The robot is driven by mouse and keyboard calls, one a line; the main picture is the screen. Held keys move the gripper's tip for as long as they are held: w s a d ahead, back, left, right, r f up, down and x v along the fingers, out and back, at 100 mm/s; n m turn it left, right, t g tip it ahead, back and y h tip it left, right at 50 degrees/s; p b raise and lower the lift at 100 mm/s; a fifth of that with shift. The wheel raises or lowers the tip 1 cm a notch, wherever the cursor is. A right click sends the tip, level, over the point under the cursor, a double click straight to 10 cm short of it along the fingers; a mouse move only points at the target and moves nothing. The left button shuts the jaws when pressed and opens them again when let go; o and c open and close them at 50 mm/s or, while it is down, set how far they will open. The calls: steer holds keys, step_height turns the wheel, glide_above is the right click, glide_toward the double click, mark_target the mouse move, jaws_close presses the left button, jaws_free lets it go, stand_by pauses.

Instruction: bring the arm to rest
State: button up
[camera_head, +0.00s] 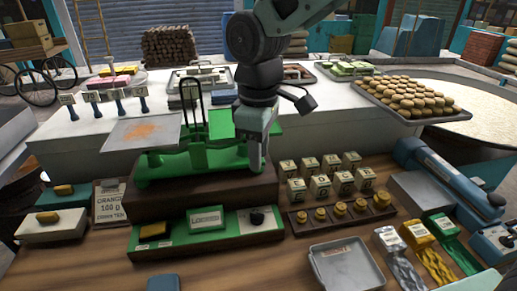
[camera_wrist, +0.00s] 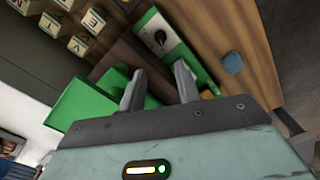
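My gripper (camera_head: 257,165) hangs pointing down in front of the right half of a green balance scale (camera_head: 180,168) in the head view. In the wrist view the two fingers of my gripper (camera_wrist: 159,72) stand apart with nothing between them. The scale's left pan (camera_head: 135,133) carries a little orange powder. Its green right pan (camera_head: 225,124) is partly hidden behind my arm; the green also shows beside the fingers in the wrist view (camera_wrist: 85,98). I cannot tell whether my fingers touch the scale.
Several lettered blocks (camera_head: 320,187) and a rack of brass weights (camera_head: 338,212) stand to the right of the scale. A green panel with a black knob (camera_head: 257,217) lies in front. A tray of buns (camera_head: 411,99) is at the back right.

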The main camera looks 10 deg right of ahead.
steer(key=s+d+f+m, duration=0.2)
steer(key=s, duration=0.8)
steer(key=s+d+f+m, duration=0.2)
steer(key=s+d, duration=0.1)
steer(key=s, duration=0.7)
steer(key=shift+y+b, duration=0.3)
steer(key=shift+b, duration=0.05)
